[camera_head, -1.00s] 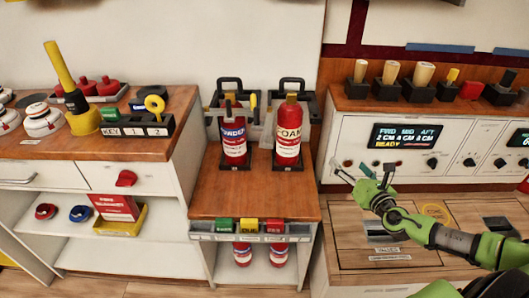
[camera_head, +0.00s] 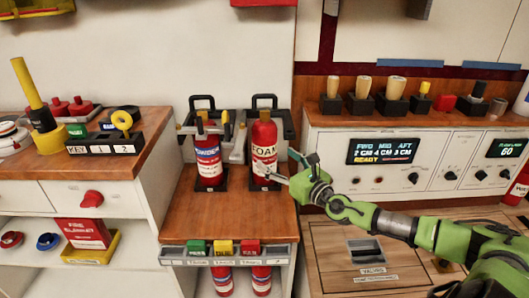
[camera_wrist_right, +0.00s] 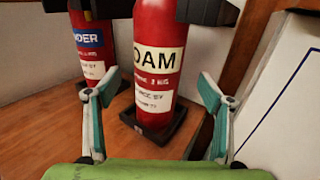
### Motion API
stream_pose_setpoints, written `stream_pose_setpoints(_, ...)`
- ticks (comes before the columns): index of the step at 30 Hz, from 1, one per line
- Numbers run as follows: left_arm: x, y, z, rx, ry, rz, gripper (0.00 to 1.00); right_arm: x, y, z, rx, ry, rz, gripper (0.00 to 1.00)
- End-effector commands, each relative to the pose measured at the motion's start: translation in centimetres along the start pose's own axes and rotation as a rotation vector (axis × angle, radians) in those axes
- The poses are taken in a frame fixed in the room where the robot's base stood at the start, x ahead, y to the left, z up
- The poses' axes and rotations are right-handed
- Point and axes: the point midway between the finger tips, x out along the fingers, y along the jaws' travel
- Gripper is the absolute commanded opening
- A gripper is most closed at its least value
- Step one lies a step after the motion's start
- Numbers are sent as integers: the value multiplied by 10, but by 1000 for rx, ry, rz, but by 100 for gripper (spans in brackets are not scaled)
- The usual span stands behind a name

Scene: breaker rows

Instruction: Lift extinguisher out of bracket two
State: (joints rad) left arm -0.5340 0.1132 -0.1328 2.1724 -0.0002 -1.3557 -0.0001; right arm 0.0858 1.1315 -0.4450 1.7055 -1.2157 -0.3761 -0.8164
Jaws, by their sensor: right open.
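Two red extinguishers stand upright in black brackets on the middle wooden cabinet. The left one, with a blue label reading POWDER (camera_head: 207,162), also shows in the right wrist view (camera_wrist_right: 88,45). The right one, with a cream label reading FOAM (camera_head: 264,150), fills the middle of the right wrist view (camera_wrist_right: 155,75). Its bracket (camera_head: 287,124) has a square base; I cannot read a bracket number. My right gripper (camera_head: 282,165) is open just right of the FOAM extinguisher. In the right wrist view its fingers (camera_wrist_right: 157,88) spread to either side of that extinguisher, without visible contact. My left gripper is not in view.
Green, yellow and red blocks (camera_head: 224,247) sit in a rack at the cabinet's front edge. A control console (camera_head: 390,150) with knobs stands close on the right. A key rack (camera_head: 120,142) is on the left cabinet. The wooden top before the extinguishers is clear.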

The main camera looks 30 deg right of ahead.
Motion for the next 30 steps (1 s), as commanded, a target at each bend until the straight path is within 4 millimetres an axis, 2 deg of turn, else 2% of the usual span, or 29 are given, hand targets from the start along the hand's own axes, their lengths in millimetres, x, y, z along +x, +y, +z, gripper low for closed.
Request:
stream_pose_setpoints(3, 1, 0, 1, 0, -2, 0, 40, 11, 0, 1, 1, -2, 0, 74)
stream_pose_setpoints(11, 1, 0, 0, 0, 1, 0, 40, 22, 1, 1, 1, -1, 1, 74)
stream_pose_setpoints(19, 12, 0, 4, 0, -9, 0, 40, 55, 2, 3, 1, -2, 0, 74)
stream_pose_setpoints(22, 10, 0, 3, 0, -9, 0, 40, 64, 2, 3, 1, -2, 0, 74)
stream_pose_setpoints(30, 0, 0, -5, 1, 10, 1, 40, 68, 2, 2, 0, 1, 1, 74)
